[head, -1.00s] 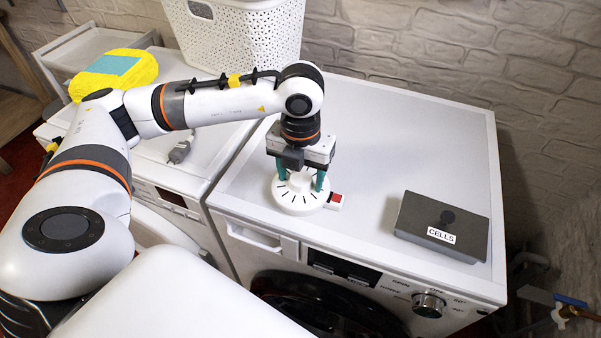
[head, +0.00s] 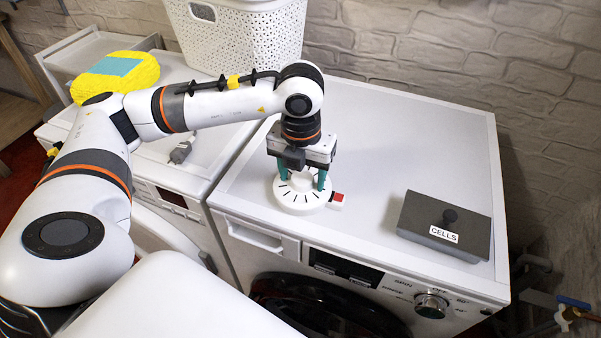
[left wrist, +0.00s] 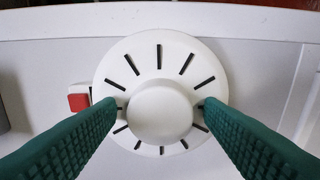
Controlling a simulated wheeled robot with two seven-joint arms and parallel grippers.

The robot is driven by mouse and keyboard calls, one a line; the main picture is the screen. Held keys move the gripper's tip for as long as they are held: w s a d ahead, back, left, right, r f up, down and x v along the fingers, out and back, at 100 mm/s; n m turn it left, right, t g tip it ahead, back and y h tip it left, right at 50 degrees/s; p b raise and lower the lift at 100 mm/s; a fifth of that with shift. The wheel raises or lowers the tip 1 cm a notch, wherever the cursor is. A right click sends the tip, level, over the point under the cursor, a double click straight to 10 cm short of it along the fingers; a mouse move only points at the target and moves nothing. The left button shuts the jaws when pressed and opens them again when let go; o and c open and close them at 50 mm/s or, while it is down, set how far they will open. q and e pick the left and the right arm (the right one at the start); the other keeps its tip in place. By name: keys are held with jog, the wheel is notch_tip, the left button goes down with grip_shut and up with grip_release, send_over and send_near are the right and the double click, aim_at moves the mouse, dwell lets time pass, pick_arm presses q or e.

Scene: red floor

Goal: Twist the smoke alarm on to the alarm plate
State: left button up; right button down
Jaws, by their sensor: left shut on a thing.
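The smoke alarm (head: 299,197) is a round white disc with dark radial slots and a raised centre knob. It sits on top of the right-hand washing machine near its front left edge. It also fills the middle of the left wrist view (left wrist: 160,60). My left gripper (head: 305,182) points down over it, its green fingers (left wrist: 160,108) shut on the centre knob from both sides. A white piece with a red square (head: 337,198) sticks out from beside the disc, perhaps part of the alarm plate. The rest of the plate is hidden under the alarm. My right gripper is not in view.
A dark grey box labelled CELLS (head: 444,228) lies at the right of the machine top (head: 400,130). A white basket (head: 240,40) stands behind, and a yellow sponge-like pack (head: 114,72) lies on the left machine. The machine top between alarm and box is clear.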

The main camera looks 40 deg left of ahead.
pick_arm(q)
jog(key=shift+s+d+f, duration=0.15)
jog(key=shift+s+f, duration=0.05)
jog(key=shift+f, duration=0.25)
jog(key=shift+s+d+f, duration=0.1)
jog(key=shift+s+f, duration=0.1)
jog(key=shift+f, duration=0.2)
jog(key=shift+w+r+g+p, duration=0.15)
jog(key=shift+r+g+p, duration=0.15)
jog(key=shift+r+p, duration=0.15)
jog(key=shift+c, duration=0.3)
jog(key=shift+w+r, duration=0.1)
jog(key=shift+r, duration=0.2)
grip_shut()
jog(key=shift+w+a+r+p, duration=0.15)
jog(key=shift+w+r+p, duration=0.1)
jog(key=shift+r+p, duration=0.35)
jog(key=shift+a+r+p, duration=0.1)
jog(key=shift+r+p, duration=1)
jog(key=shift+r, duration=0.6)
jog(key=shift+r, duration=0.1)
